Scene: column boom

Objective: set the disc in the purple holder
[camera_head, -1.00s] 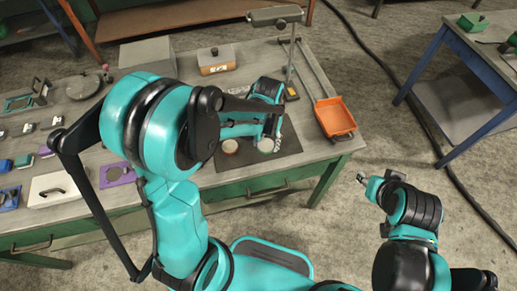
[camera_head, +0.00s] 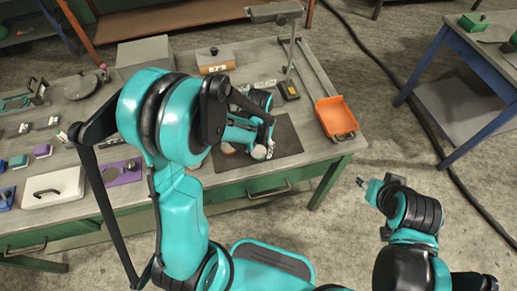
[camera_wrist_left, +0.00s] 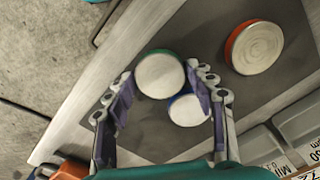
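In the left wrist view, a pale disc with a green rim (camera_wrist_left: 160,75) and one with a blue rim (camera_wrist_left: 188,110) lie close together on the dark mat (camera_wrist_left: 225,95). A pale disc with an orange rim (camera_wrist_left: 255,47) lies apart from them. My left gripper (camera_wrist_left: 165,92) is open, its fingers on either side of the green and blue discs. In the head view my left gripper (camera_head: 264,140) is over the mat and partly hides the discs. The purple holder (camera_head: 124,174) lies to the left, partly behind my arm. My right gripper (camera_head: 362,183) is off the table; its fingers are too small to judge.
A white box with a handle (camera_head: 52,188) is left of the purple holder. A blue-legged table (camera_head: 440,100) is at right.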

